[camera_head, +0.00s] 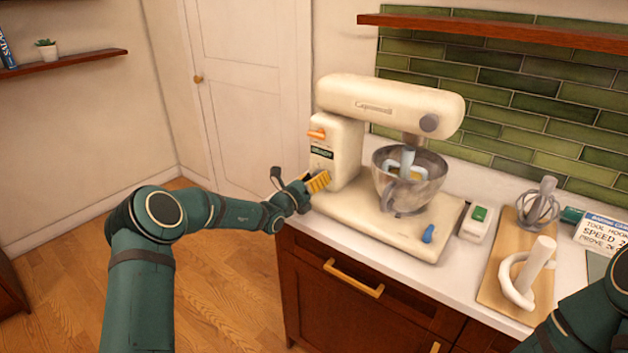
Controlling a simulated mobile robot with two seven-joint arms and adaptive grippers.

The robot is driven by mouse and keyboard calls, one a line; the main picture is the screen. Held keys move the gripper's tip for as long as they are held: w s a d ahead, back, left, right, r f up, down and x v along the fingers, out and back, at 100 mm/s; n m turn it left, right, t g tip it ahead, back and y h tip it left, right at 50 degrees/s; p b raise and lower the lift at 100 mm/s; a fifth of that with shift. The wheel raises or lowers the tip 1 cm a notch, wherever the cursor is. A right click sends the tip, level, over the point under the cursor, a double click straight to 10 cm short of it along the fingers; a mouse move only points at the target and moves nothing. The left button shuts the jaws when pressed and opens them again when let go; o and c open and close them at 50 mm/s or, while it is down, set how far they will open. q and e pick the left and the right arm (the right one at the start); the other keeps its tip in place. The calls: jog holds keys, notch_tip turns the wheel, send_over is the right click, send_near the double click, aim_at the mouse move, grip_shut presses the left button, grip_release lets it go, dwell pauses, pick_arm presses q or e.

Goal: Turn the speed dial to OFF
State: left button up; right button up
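A cream stand mixer (392,96) stands on the counter, with a steel bowl (405,190) under its head. An orange lever or knob (317,134) sticks out of the column's left side, above a small dark display (321,152) with green lettering. My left gripper (306,188) is at the column's lower left side, below the display. A ribbed yellow piece (318,182) shows at its tip; I cannot tell whether it is a finger pad or part of the mixer. I cannot make out the speed dial for certain; the gripper may hide it. My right gripper is out of view.
A blue knob (428,233) sits on the mixer's base. A wooden shelf (500,28) hangs above.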

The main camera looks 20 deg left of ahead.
pick_arm(q)
jog(key=v, duration=1.2)
